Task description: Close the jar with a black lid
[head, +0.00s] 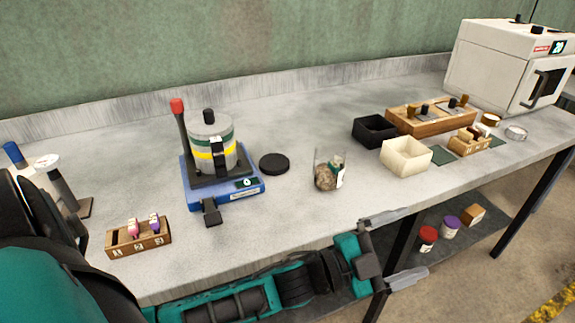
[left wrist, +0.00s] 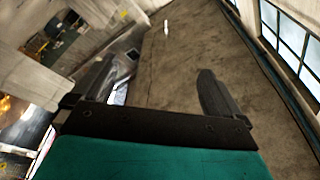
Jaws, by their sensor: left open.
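A clear glass jar (head: 327,172) with brown grain in it and a label on its side stands upright and uncovered on the grey table. A flat round black lid (head: 274,163) lies on the table to the left of the jar, beside the blue-based device. My left gripper (head: 408,248) is in front of the table's front edge, to the lower right of the jar, and is open and empty. In the left wrist view its two fingers (left wrist: 155,90) are spread apart with nothing between them. My right gripper is not in view.
A blue-based device (head: 222,188) with a grey pot stands left of the lid. A wooden rack (head: 138,242) sits front left. A black box (head: 374,130), a cream box (head: 406,156) and a white oven (head: 507,66) are to the right. The table around the jar is clear.

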